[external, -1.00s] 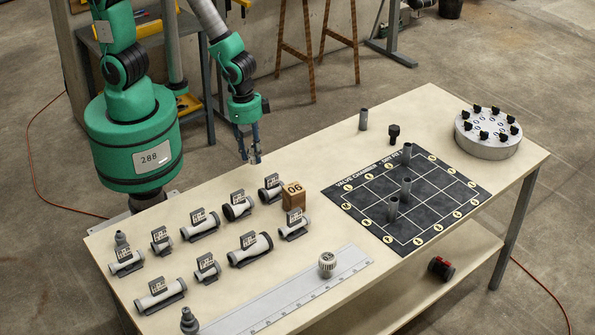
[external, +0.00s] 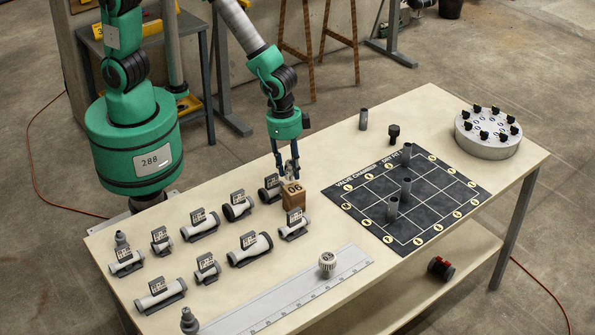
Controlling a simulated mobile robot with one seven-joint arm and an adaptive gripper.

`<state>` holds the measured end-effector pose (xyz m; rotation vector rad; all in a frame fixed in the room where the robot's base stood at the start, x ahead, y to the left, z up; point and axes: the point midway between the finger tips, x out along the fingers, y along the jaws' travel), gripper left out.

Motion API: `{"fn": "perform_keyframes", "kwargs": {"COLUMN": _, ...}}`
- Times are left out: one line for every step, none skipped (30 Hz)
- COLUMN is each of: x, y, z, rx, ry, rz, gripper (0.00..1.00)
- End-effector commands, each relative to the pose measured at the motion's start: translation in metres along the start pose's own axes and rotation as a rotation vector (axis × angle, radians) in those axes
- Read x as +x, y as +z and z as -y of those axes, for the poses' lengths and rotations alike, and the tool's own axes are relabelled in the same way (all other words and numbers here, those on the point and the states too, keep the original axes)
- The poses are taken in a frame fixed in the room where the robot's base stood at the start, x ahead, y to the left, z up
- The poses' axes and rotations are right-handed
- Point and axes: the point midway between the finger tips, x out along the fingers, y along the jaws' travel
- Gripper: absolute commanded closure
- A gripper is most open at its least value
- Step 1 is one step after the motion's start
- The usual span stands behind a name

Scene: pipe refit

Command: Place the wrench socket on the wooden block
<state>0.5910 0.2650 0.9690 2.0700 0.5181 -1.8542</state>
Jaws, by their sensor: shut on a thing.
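The wooden block (external: 294,199), a small brown cube marked 06, stands on the table near the pipe pieces. My gripper (external: 287,168) points down just above the block's top. It is shut on a small light-grey piece (external: 291,176), which I take to be the wrench socket; the fingers hide part of it. The piece is at the block's top face, and I cannot tell whether it touches the block.
Several labelled pipe pieces (external: 251,249) lie left of the block. A long ruler (external: 290,300) with a ribbed knob (external: 327,264) lies in front. A black grid mat (external: 425,215) with upright tubes and a round grey disc (external: 487,148) are to the right.

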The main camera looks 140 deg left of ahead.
Motion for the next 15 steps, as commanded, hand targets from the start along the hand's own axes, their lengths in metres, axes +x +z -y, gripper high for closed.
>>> {"fn": "perform_keyframes", "kwargs": {"x": -0.001, "y": 0.0, "z": 0.0, "rx": 0.0, "ry": 0.0, "rz": -0.001, "gripper": 1.0}}
{"fn": "perform_keyframes", "kwargs": {"x": -0.001, "y": 0.0, "z": 0.0, "rx": 0.0, "ry": 0.0, "rz": -0.001, "gripper": 1.0}}
{"fn": "perform_keyframes", "kwargs": {"x": -0.001, "y": 0.0, "z": 0.0, "rx": 0.0, "ry": 0.0, "rz": -0.001, "gripper": 1.0}}
{"fn": "perform_keyframes", "kwargs": {"x": -0.001, "y": 0.0, "z": 0.0, "rx": 0.0, "ry": 0.0, "rz": -0.001, "gripper": 1.0}}
{"fn": "perform_keyframes", "kwargs": {"x": -0.001, "y": 0.0, "z": 0.0, "rx": 0.0, "ry": 0.0, "rz": -0.001, "gripper": 1.0}}
{"fn": "perform_keyframes", "kwargs": {"x": 0.0, "y": 0.0, "z": 0.0, "rx": 0.0, "ry": 0.0, "rz": -0.001, "gripper": 1.0}}
{"fn": "perform_keyframes", "kwargs": {"x": 0.0, "y": -0.001, "z": 0.0, "rx": 0.0, "ry": 0.0, "rz": -0.001, "gripper": 1.0}}
{"fn": "perform_keyframes", "kwargs": {"x": 0.0, "y": -0.001, "z": 0.0, "rx": 0.0, "ry": 0.0, "rz": -0.001, "gripper": 1.0}}
{"fn": "perform_keyframes", "kwargs": {"x": 0.0, "y": -0.003, "z": 0.0, "rx": 0.0, "ry": 0.0, "rz": -0.001, "gripper": 1.0}}
{"fn": "perform_keyframes", "kwargs": {"x": 0.001, "y": -0.005, "z": 0.0, "rx": 0.0, "ry": 0.0, "rz": -0.001, "gripper": 1.0}}
{"fn": "perform_keyframes", "kwargs": {"x": 0.001, "y": -0.007, "z": 0.0, "rx": 0.0, "ry": 0.0, "rz": -0.002, "gripper": 1.0}}
{"fn": "perform_keyframes", "kwargs": {"x": 0.002, "y": -0.01, "z": -0.001, "rx": 0.0, "ry": 0.0, "rz": -0.002, "gripper": 1.0}}
{"fn": "perform_keyframes", "kwargs": {"x": 0.007, "y": -0.009, "z": -0.001, "rx": 0.0, "ry": 0.0, "rz": 0.001, "gripper": 1.0}}
{"fn": "perform_keyframes", "kwargs": {"x": 0.011, "y": -0.007, "z": -0.001, "rx": 0.0, "ry": 0.0, "rz": 0.002, "gripper": 1.0}}
{"fn": "perform_keyframes", "kwargs": {"x": 0.017, "y": -0.006, "z": -0.001, "rx": 0.0, "ry": 0.0, "rz": 0.002, "gripper": 1.0}}
